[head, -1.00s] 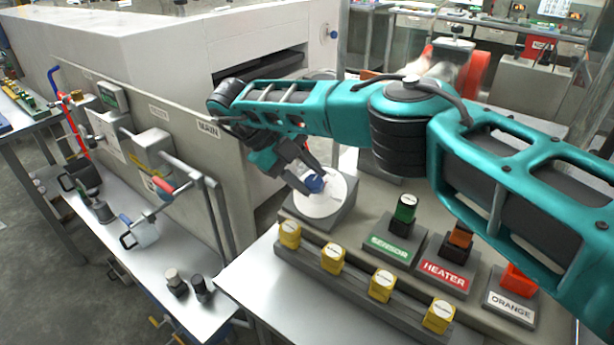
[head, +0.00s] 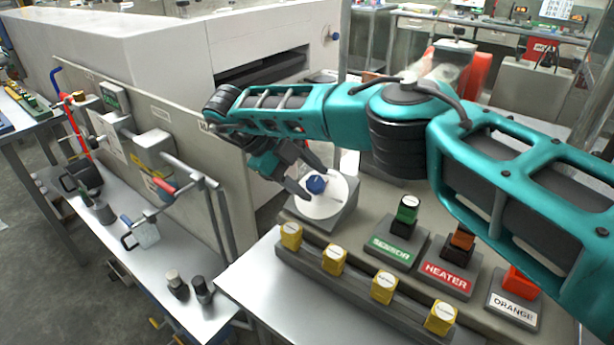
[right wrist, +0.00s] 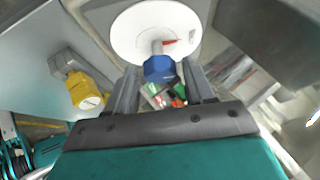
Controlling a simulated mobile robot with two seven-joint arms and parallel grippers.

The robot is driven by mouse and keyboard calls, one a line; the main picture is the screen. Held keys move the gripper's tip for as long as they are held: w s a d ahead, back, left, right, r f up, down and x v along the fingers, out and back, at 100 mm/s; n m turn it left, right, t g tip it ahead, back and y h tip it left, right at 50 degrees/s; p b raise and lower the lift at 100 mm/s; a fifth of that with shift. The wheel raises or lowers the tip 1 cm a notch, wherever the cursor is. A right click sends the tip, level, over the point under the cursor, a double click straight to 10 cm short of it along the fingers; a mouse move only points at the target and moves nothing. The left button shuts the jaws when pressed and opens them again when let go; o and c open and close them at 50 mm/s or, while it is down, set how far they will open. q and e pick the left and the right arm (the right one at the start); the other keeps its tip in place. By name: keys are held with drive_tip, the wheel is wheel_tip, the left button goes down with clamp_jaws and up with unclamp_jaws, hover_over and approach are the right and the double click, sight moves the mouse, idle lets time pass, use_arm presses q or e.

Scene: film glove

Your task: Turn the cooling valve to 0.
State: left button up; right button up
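The cooling valve is a blue knob (head: 317,184) on a round white dial (head: 322,205) set in a grey block. In the right wrist view the blue knob (right wrist: 159,68) stands out from the white dial (right wrist: 155,30), where a small red mark shows beside its stem. My right gripper (head: 316,182) is at the knob with its fingers spread. In the right wrist view the fingers of the right gripper (right wrist: 160,75) are apart, with the knob at their tips and visible space on its sides. The dial's numbers are too small to read. My left gripper is not in view.
Several yellow blocks (head: 383,286) stand in a row in front of the dial. Blocks labelled SENSOR (head: 391,251), HEATER (head: 447,275) and ORANGE (head: 515,305) stand to its right. A white machine (head: 150,60) is behind. Pipes and handles line the left bench.

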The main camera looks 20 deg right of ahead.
sight(307, 184)
drive_tip(key=shift+o, duration=0.8)
drive_tip(key=shift+r, duration=0.2)
wheel_tip(307, 184, up, 20)
drive_tip(key=p, duration=0.4)
drive_tip(key=shift+f, duration=0.2)
